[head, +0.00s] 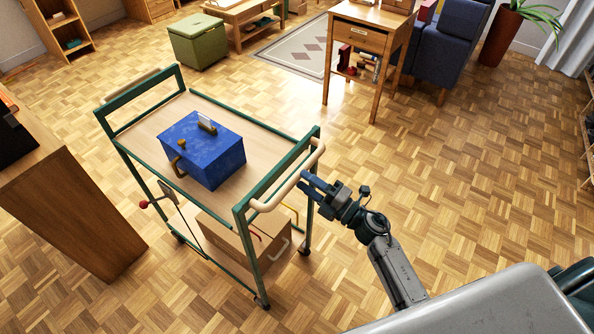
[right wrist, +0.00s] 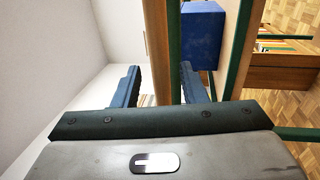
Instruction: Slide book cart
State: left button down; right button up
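The book cart (head: 150,121) has a green metal frame, wooden shelves and a cream handle bar at each end. Its near handle (head: 291,178) faces my right arm. My right gripper (head: 305,184) is at this handle with its blue fingers apart. In the right wrist view the wooden handle bar (right wrist: 157,45) runs between the two spread fingers (right wrist: 157,82), with gaps on both sides; I cannot tell how deep it sits. A blue box (head: 203,150) with a clasp rests on the cart's top shelf. My left gripper is not in view.
A cardboard-coloured box (head: 268,240) sits on the cart's lower shelf. A wooden cabinet (head: 65,205) stands close to the cart's left side. A small desk (head: 362,35), green stool (head: 198,42) and blue armchair (head: 447,45) stand farther back. The parquet floor (head: 470,180) at right is clear.

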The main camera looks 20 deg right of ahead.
aim_at(298, 177)
jog(key=shift+p+x, duration=0.35)
jog(key=shift+x, duration=1.45)
jog(key=shift+d, duration=0.1)
grip_shut()
